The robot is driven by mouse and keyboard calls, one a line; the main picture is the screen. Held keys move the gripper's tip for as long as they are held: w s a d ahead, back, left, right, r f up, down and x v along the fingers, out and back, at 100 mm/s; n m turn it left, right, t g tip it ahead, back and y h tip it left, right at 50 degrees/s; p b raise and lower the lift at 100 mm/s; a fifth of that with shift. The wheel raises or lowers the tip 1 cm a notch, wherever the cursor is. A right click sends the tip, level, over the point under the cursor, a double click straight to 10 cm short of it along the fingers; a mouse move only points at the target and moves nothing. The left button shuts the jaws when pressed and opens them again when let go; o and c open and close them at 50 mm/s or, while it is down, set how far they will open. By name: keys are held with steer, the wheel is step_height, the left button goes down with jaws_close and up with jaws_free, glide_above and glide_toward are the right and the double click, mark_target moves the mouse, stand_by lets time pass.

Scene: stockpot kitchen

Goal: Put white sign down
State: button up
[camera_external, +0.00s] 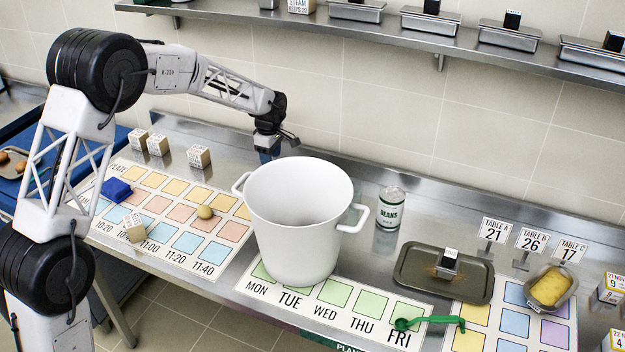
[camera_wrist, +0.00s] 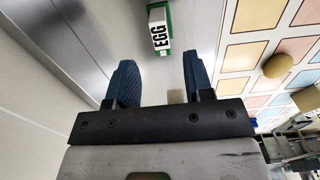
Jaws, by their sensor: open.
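A white sign reading EGG (camera_wrist: 160,36) with green around it is in the wrist view, ahead of the gap between my fingers and apart from them. I cannot make out this sign in the external view. My gripper (camera_wrist: 157,75) is open and empty, with two blue fingers. In the external view my gripper (camera_external: 270,153) is over the back of the counter, just left of and behind the white stockpot (camera_external: 297,220). Other white signs stand at the right: Table A 21 (camera_external: 493,230), Table B 26 (camera_external: 532,241) and Table C 17 (camera_external: 570,250).
A plate chart (camera_external: 135,180) with coloured squares lies left of the pot, with a round egg-like thing (camera_external: 205,212) on it. Label blocks (camera_external: 199,157) stand behind the chart. A beans can (camera_external: 390,209) and a tray (camera_external: 415,270) are right of the pot. A shelf (camera_external: 400,33) runs above.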

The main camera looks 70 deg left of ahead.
steer(key=shift+r, duration=1.65)
steer(key=shift+r, duration=0.1)
steer(key=s+d+r+m, duration=0.3)
steer(key=d+r+m, duration=0.3)
steer(key=d+r, duration=0.85)
steer(key=s+d+r+m+t+y, duration=0.1)
steer(key=s+d+r+m, duration=0.15)
steer(key=d, duration=0.65)
steer(key=s+d+r+m, duration=0.2)
steer(key=s+d+m, duration=0.2)
steer(key=d, duration=0.6)
steer(key=s+d+f+m, duration=0.3)
steer(key=s+d+m, duration=0.4)
steer(key=s+d, duration=0.5)
steer(key=s+d+f+m+t+h, duration=0.1)
steer(key=s+d+f+m, duration=0.2)
steer(key=s+d+m, duration=0.4)
steer(key=s+d, duration=0.5)
steer(key=d, duration=0.2)
steer(key=shift+s+d+f+m+t, duration=0.25)
steer(key=shift+d+f+m+t, duration=0.05)
steer(key=shift+m, duration=0.05)
